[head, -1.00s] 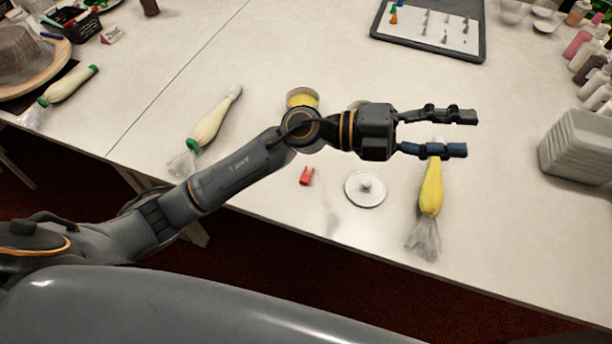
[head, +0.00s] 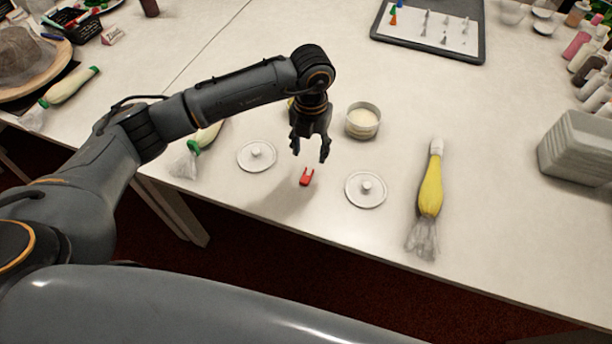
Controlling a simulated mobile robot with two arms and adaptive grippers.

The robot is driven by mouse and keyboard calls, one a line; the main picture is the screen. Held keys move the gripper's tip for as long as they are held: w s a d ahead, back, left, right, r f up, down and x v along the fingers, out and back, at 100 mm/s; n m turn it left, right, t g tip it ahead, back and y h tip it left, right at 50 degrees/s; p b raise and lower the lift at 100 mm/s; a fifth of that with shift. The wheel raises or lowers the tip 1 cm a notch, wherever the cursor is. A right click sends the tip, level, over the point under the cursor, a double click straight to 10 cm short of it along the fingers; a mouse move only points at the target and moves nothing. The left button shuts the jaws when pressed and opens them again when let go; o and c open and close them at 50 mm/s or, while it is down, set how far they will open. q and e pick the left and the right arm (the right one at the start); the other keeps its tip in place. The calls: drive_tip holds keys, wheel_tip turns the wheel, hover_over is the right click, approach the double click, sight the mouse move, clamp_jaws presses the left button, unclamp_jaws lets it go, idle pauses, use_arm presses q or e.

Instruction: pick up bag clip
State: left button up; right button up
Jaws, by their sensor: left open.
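A small red bag clip (head: 306,177) lies on the white table near its front edge, between two round white lids. My left gripper (head: 310,157) points down just above and behind the clip in the head view. Its fingers are apart with nothing between them, and it does not appear to touch the clip. My right gripper is not in view.
White knobbed lids lie left (head: 257,157) and right (head: 366,190) of the clip. A cream-filled bowl (head: 363,122) stands behind. A yellow piping bag (head: 430,192) lies to the right; a pale piping bag (head: 207,136) is partly hidden by my arm.

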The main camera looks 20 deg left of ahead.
sight(308, 169)
use_arm(q)
wheel_tip(308, 169, down, 3)
drive_tip(key=shift+f, duration=0.1)
drive_tip(key=f, duration=0.1)
drive_tip(key=f+p, duration=0.1)
drive_tip(key=f, duration=0.2)
drive_tip(key=shift+w+a+f+p, duration=0.1)
drive_tip(key=shift+a+f+p, duration=0.15)
drive_tip(key=shift+f+p, duration=0.15)
drive_tip(key=shift+f, duration=0.3)
drive_tip(key=c, duration=0.8)
